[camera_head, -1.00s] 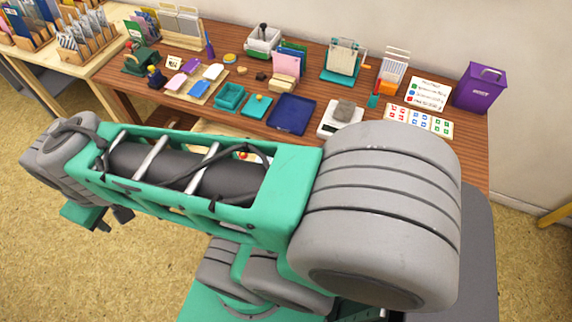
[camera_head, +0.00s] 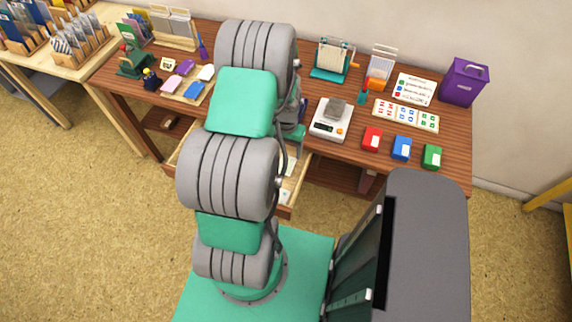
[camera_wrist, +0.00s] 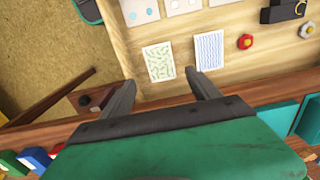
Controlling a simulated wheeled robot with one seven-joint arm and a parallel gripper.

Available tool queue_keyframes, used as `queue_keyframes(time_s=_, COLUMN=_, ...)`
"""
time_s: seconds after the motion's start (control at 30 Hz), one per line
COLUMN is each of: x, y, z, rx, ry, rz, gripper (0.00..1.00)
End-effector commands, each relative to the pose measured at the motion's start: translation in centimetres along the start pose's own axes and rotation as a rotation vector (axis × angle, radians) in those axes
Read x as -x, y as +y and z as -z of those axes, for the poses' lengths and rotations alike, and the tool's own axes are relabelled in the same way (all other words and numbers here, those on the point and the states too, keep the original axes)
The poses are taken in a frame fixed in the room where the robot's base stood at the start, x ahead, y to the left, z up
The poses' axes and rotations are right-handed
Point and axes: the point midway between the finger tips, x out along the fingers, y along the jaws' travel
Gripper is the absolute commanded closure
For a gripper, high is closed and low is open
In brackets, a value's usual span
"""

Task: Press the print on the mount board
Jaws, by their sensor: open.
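In the wrist view, my gripper (camera_wrist: 161,77) is open and empty, its two fingers spread over an open wooden drawer (camera_wrist: 120,58). A card with a green pattern (camera_wrist: 158,61) and a card with blue wavy lines (camera_wrist: 209,50) lie flat in it, just beyond the fingertips. Whether either is the print, and which thing is the mount board, I cannot tell. Part of the drawer (camera_head: 283,211) also shows in the head view, where my arm hides the gripper's fingers.
On the desk are a scale (camera_head: 331,131) bearing a grey block, and red (camera_head: 372,139), blue (camera_head: 401,148) and green (camera_head: 432,157) blocks. A purple bin (camera_head: 463,82) stands at the right.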

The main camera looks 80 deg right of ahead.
Motion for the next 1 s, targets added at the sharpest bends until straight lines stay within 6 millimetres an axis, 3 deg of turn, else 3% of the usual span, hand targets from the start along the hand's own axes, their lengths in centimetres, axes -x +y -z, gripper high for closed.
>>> queue_keyframes(time_s=0.4, x=-7.6, y=0.0, z=-0.1, rx=0.002, ry=-0.001, rz=0.000, gripper=0.29)
queue_keyframes(time_s=0.5, x=-8.6, y=0.0, z=0.0, rx=0.002, ry=-0.001, rz=0.000, gripper=0.29)
queue_keyframes(time_s=0.83, x=-8.8, y=-0.1, z=0.0, rx=0.002, ry=0.000, rz=0.000, gripper=0.29)
queue_keyframes(time_s=1.0, x=-8.8, y=-0.1, z=0.0, rx=0.002, ry=0.000, rz=0.000, gripper=0.36)
